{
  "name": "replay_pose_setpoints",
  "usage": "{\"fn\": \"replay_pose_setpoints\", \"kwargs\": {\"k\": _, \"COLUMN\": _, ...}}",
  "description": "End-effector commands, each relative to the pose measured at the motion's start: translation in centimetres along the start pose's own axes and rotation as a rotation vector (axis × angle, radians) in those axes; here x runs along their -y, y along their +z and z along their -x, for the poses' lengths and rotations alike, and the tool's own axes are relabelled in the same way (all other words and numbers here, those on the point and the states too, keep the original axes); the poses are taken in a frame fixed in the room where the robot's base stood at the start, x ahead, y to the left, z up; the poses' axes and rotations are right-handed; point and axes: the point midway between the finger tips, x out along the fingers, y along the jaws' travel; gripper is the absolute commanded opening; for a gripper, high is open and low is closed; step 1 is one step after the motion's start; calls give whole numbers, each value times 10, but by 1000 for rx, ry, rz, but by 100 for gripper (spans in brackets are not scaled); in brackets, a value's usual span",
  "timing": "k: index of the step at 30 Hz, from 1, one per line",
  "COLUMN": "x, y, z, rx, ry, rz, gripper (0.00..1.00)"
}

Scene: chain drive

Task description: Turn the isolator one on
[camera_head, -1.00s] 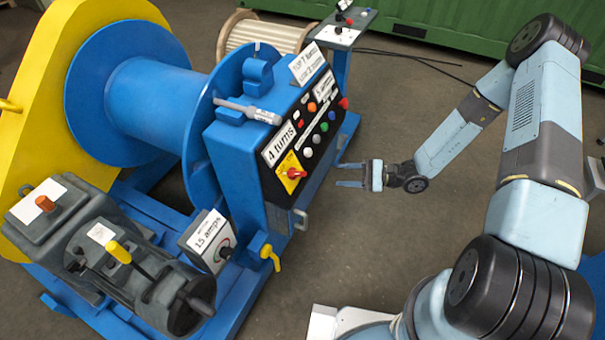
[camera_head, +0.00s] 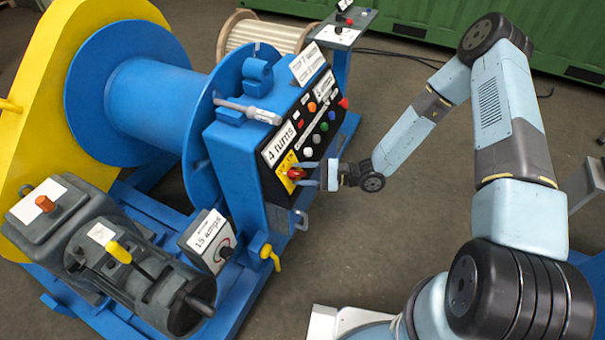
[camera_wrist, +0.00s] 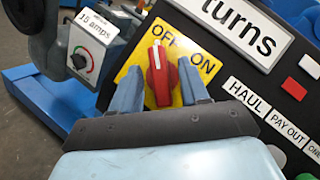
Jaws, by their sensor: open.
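The isolator is a red rotary knob (camera_wrist: 159,76) on a yellow plate (camera_wrist: 187,57) marked OFF and ON, on the winch's control panel. Its white line points up toward the OFF side in the wrist view. In the head view the knob (camera_head: 295,173) is partly covered by my fingers. My gripper (camera_head: 307,173) is open at the panel, its fingers reaching toward the knob. In the wrist view one finger of my gripper (camera_wrist: 159,86) is left of the knob and the other right of it. I cannot tell whether either finger touches the knob.
The panel carries buttons marked HAUL and PAY OUT (camera_wrist: 289,131) to the right of the isolator. A "15 amps" dial box (camera_head: 207,240) and a yellow-handled valve (camera_head: 268,255) sit lower left. A metal handle (camera_head: 300,219) juts out below.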

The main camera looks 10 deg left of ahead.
Motion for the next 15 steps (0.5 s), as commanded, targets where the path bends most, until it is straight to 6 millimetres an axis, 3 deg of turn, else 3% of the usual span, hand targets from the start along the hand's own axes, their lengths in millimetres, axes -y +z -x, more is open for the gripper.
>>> {"fn": "replay_pose_setpoints", "kwargs": {"k": 8, "x": 0, "y": 0, "z": -1, "rx": -1, "ry": 0, "rz": 0, "gripper": 44}}
{"fn": "replay_pose_setpoints", "kwargs": {"k": 15, "x": 0, "y": 0, "z": 0, "rx": -1, "ry": 0, "rz": 0, "gripper": 21}}
